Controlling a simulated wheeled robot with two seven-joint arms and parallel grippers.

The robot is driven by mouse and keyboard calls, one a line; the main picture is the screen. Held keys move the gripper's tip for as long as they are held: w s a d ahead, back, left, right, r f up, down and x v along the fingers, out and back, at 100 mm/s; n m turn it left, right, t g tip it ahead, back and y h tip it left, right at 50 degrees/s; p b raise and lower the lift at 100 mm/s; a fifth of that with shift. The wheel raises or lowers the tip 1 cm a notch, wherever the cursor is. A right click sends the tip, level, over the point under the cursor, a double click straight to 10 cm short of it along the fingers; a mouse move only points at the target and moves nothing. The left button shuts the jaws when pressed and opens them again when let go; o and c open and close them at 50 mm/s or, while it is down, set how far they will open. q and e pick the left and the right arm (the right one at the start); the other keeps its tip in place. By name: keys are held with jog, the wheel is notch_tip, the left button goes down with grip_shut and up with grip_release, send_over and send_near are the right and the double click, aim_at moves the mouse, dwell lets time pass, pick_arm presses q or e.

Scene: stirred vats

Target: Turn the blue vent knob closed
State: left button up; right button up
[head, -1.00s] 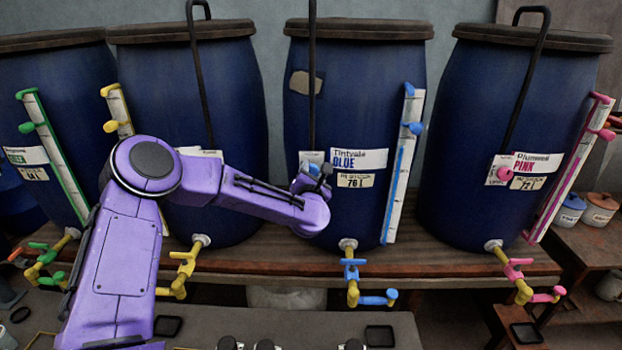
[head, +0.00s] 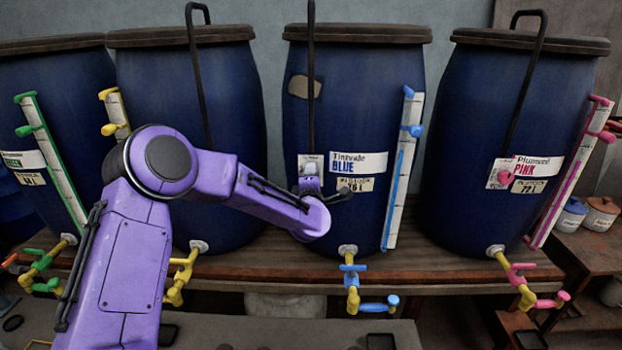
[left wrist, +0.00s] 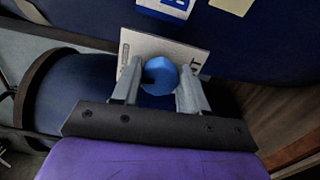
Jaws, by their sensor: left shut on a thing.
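The blue vent knob (left wrist: 160,76) sits in front of a white plate (left wrist: 135,47) in the left wrist view. My left gripper (left wrist: 159,84) has one finger on each side of the knob and is shut on it. In the head view my left gripper (head: 312,185) is at the front of the blue vat (head: 352,100), left of its "Tintvale BLUE" label (head: 358,163). The knob is mostly hidden there by my gripper. My right gripper is not in view.
Yellow (head: 122,110) and blue (head: 402,165) level gauges stand beside vats. A blue-handled tap (head: 352,280) sticks out below the blue vat. The pink vat (head: 520,110) stands to the right. A stirring rod (head: 311,80) rises above my gripper.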

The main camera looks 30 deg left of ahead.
pick_arm(q)
jog(key=shift+f+m, duration=0.15)
jog(key=shift+m, duration=0.55)
jog(key=o, duration=1.1)
jog(key=shift+c, duration=0.2)
jog(key=b+v, duration=0.3)
jog(key=v, duration=0.7)
jog(key=shift+s, duration=0.3)
jog(key=shift+d, duration=0.15)
